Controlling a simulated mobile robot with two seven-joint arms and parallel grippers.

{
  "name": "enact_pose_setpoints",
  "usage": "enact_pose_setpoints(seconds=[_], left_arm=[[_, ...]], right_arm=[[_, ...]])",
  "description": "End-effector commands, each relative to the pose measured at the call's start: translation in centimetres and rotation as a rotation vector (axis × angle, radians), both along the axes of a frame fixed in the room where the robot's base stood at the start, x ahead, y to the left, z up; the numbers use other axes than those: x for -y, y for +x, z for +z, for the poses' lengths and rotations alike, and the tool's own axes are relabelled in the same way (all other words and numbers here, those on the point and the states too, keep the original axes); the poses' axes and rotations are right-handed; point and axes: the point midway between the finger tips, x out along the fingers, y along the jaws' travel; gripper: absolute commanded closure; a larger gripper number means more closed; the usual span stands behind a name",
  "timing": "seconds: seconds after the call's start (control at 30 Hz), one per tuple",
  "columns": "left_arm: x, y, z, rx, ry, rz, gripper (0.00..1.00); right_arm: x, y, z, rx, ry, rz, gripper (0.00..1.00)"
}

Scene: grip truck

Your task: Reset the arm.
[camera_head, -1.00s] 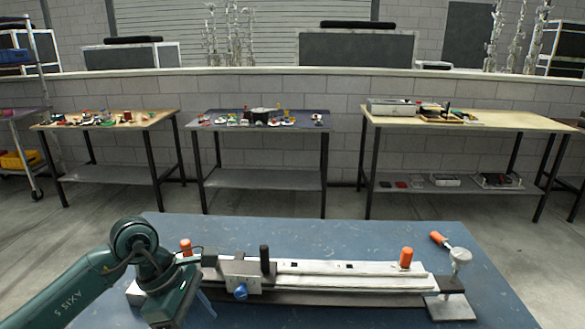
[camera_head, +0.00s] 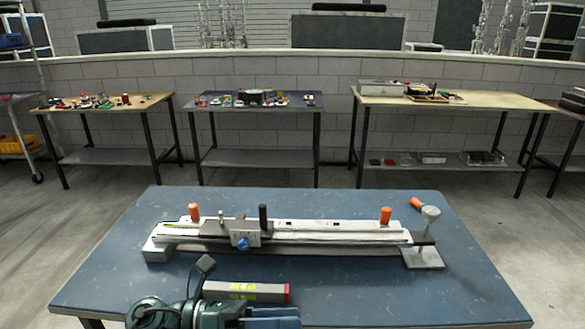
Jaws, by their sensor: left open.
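My left gripper (camera_head: 272,316) shows at the bottom of the head view, left of middle, partly cut off by the frame edge. Its blue fingers are seen from above and look open, with nothing visible between them. My teal left arm (camera_head: 150,314) is folded low beside it. A grey box-shaped piece (camera_head: 230,290) with a red end and a yellow-green label lies just beyond the gripper; whether they touch is unclear. My right gripper is not in view.
A long metal fixture (camera_head: 330,233) with orange knobs, a black peg and a blue knob lies across the blue table (camera_head: 400,290). The table's right front is clear. Three workbenches with small items stand behind, along a block wall.

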Motion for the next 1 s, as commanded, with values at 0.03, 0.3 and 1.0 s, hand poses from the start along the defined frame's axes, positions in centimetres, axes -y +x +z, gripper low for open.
enact_pose_setpoints(seconds=[0.03, 0.3, 1.0], left_arm=[[0.0, 0.3, 1.1, -0.184, -0.160, 0.095, 0.52], [-8.2, 3.4, -5.7, -1.303, -0.896, 0.679, 0.52], [-12.5, -7.5, -21.3, -2.285, -1.329, 1.182, 0.52]], right_arm=[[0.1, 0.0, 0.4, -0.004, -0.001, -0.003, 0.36], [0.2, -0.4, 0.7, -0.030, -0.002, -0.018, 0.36], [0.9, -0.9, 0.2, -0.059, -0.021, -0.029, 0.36]])
